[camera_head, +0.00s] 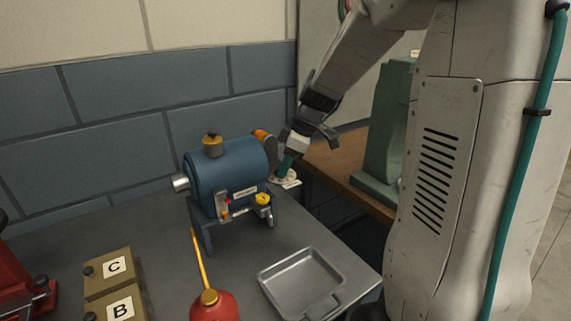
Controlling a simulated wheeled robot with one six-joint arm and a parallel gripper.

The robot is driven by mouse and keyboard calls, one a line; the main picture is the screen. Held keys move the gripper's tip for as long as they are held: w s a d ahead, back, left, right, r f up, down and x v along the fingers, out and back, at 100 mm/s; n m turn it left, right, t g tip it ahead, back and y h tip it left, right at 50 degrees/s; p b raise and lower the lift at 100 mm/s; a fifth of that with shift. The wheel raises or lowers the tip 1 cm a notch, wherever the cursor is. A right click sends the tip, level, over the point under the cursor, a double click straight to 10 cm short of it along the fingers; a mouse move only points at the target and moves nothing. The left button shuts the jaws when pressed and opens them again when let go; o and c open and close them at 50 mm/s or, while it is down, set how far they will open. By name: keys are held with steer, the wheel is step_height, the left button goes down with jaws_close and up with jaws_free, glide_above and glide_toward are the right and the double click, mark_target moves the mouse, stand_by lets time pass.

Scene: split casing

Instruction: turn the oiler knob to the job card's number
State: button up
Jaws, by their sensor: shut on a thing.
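My gripper (292,148) is right of the blue casing (228,172), pointing down and shut on a small teal piece (286,163). This piece looks like the oiler knob, but its shape is mostly hidden. It stands over a pale round plate (280,179) with small marks, too small to read. No job card number can be read. The casing lies on a dark stand and has a brass cap (212,146) on top and a yellow knob (262,199) on its front.
A grey metal tray (262,284) and a red oil can (212,308) with a yellow spout stand in front. Boxes marked C (113,267) and B (121,311) are at the left. A green machine (384,145) stands on the wooden bench (345,170) to the right.

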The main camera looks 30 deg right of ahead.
steer(key=m, duration=0.1)
steer(key=m+t+h, duration=0.1)
steer(key=m, duration=0.1)
steer(key=shift+s+a+m, duration=0.15)
steer(key=shift+a+m, duration=0.05)
steer(key=shift+m, duration=0.1)
steer(key=shift+a+m+t+h, duration=0.1)
steer(key=shift+m+t+h, duration=0.35)
steer(key=shift+m, duration=1.15)
steer(key=shift+h, duration=0.25)
steer(key=o, duration=0.7)
steer(key=shift+g, duration=0.25)
steer(key=shift+r, duration=0.1)
steer(key=v, duration=0.7)
steer(key=shift+s+r, duration=0.25)
steer(key=shift+r, duration=0.05)
